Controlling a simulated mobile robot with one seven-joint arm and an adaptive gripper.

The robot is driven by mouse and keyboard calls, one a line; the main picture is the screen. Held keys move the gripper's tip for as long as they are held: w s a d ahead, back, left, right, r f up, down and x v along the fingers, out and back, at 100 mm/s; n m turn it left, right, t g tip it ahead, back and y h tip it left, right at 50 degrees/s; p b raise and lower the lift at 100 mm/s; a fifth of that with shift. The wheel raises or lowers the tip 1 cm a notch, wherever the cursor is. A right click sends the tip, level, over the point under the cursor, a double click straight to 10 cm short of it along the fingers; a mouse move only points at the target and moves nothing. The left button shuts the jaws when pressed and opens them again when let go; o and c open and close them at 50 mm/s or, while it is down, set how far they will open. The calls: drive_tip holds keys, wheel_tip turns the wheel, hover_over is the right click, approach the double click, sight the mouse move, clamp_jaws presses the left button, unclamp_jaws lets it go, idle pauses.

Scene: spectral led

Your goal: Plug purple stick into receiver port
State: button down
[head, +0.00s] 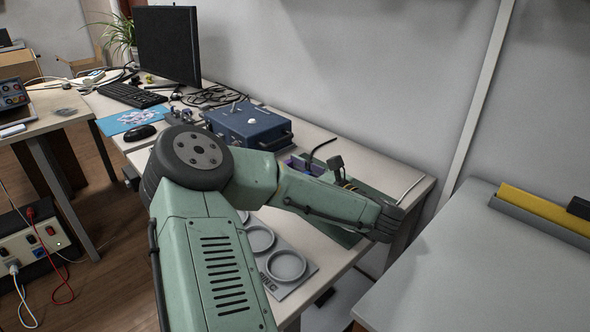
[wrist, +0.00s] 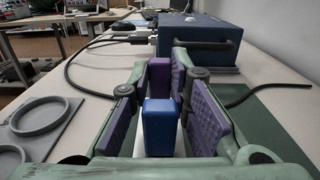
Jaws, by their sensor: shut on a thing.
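My gripper (wrist: 160,72) has purple pads on green fingers and reaches ahead low over the table in the wrist view. It is shut on a purple block, the purple stick (wrist: 159,80), between the fingertips. A blue block (wrist: 158,128) with a white lower part stands nearer the camera, between the fingers; whether it touches them is unclear. A blue box with a handle, likely the receiver (wrist: 225,42), is beyond the fingertips, apart from the stick. The box (head: 248,124) also shows on the table in the head view. No port can be made out. My arm mostly hides the gripper there.
A grey tray with round recesses (wrist: 52,102) lies left of the gripper. Black cables (wrist: 82,57) cross the table, and a green mat (wrist: 275,112) lies right. A monitor (head: 168,46), keyboard (head: 132,95) and mouse (head: 140,133) stand farther back. A wall borders the table.

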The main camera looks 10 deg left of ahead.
drive_tip(key=shift+f, duration=0.3)
drive_tip(key=shift+s+f, duration=0.1)
drive_tip(key=shift+f, duration=0.05)
drive_tip(key=c, duration=1.8)
unclamp_jaws()
drive_tip(key=shift+f, duration=0.1)
drive_tip(key=o, duration=0.4)
drive_tip(key=shift+r, duration=0.25)
drive_tip(key=shift+d, duration=0.1)
drive_tip(key=shift+s+d+f+b, duration=0.15)
drive_tip(key=shift+s+d+b, duration=0.25)
drive_tip(key=shift+b, duration=0.8)
drive_tip(key=shift+s+d+b, duration=0.3)
drive_tip(key=shift+d+b, duration=0.3)
drive_tip(key=shift+s+d+r, duration=0.1)
drive_tip(key=shift+s+r, duration=0.05)
drive_tip(key=shift+r, duration=0.05)
